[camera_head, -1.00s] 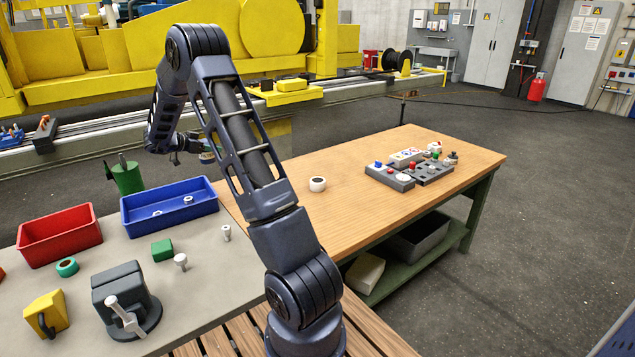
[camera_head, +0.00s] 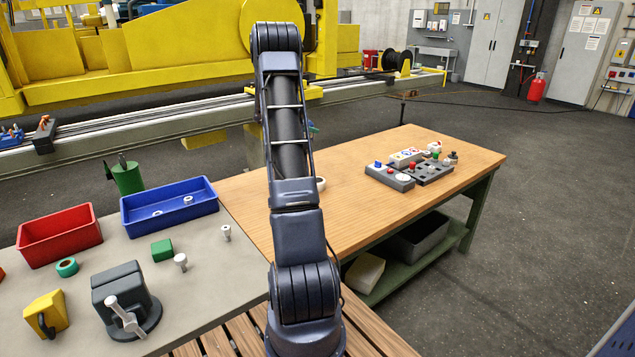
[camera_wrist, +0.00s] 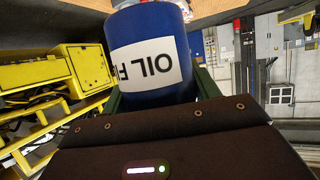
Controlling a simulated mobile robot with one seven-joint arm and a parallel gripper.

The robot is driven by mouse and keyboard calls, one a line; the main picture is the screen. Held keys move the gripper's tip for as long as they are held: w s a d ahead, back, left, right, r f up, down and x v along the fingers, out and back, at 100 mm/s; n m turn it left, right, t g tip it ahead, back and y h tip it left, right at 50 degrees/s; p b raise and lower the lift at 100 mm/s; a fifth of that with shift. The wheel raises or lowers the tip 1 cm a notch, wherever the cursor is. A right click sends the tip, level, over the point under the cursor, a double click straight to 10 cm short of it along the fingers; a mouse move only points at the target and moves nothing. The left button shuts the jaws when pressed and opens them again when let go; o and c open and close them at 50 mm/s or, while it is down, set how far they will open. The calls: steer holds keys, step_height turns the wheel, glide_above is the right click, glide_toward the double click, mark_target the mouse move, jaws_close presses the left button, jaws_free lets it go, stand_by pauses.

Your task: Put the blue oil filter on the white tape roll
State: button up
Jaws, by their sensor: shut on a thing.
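The blue oil filter (camera_wrist: 152,55) with a white label reading "OIL F" fills the upper middle of the wrist view. My gripper (camera_wrist: 160,92) is shut on it, with green fingers on either side of it. In the head view my own arm hides both the gripper and the filter. The white tape roll (camera_head: 321,184) lies on the wooden table, and only its right edge shows past my arm. I cannot tell how far the filter is from the roll.
The wooden table (camera_head: 400,190) holds a grey block with buttons (camera_head: 390,177) at its right. On the grey table at left are a blue bin (camera_head: 168,212), a red bin (camera_head: 60,240), a dark vise (camera_head: 122,298) and small parts. The wooden table's near middle is clear.

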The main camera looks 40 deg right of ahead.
steer(key=s+d, duration=0.2)
steer(key=d, duration=0.1)
glide_above(321, 180)
steer(key=shift+m+g, duration=0.3)
step_height(321, 180, down, 20)
steer(key=shift+w+r, duration=0.1)
steer(key=shift+r, duration=0.1)
steer(key=shift+f, duration=0.15)
steer(key=o, duration=1.2)
steer(key=shift+c, duration=0.2)
